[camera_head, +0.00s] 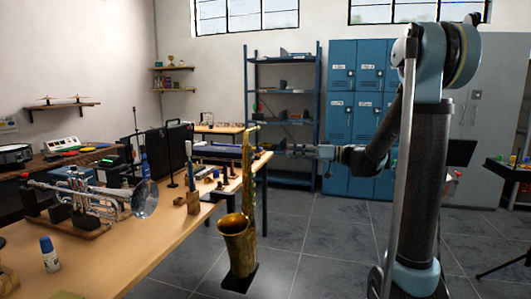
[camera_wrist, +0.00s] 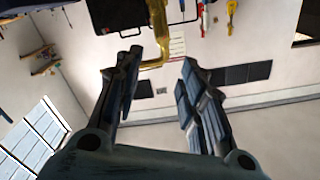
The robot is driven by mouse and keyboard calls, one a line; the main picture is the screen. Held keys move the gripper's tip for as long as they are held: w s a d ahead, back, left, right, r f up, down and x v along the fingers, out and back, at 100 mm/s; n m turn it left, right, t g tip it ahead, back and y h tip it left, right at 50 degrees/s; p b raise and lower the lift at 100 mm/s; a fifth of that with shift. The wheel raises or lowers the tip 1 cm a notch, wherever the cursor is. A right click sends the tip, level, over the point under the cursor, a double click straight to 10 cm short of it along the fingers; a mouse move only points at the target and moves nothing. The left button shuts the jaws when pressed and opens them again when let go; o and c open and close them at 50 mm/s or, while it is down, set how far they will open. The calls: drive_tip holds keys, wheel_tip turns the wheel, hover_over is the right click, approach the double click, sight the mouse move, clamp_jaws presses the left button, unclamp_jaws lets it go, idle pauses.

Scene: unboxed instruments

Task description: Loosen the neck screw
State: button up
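A gold saxophone (camera_head: 238,240) stands upright on a dark base beside the table's right edge in the head view. Its slim neck and upper tube (camera_head: 248,170) rise up to the level of my gripper (camera_head: 284,149). My gripper reaches in from the right, just to the right of this tube. In the wrist view my gripper (camera_wrist: 160,62) has its two dark fingers spread apart. No contact can be made out. The neck screw is too small to tell in either view.
A long wooden table (camera_head: 120,245) holds a trumpet (camera_head: 90,200) on a stand, a small white bottle (camera_head: 49,254) and a dark case (camera_head: 168,150). Blue lockers (camera_head: 340,105) and a shelf rack stand behind. The tiled floor (camera_head: 320,240) right of the saxophone is clear.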

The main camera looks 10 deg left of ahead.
sight(254, 148)
drive_tip(key=a+n, duration=0.2)
drive_tip(key=a, duration=1.3)
drive_tip(key=shift+w+n, duration=0.4)
drive_tip(key=shift+w, duration=0.05)
clamp_jaws()
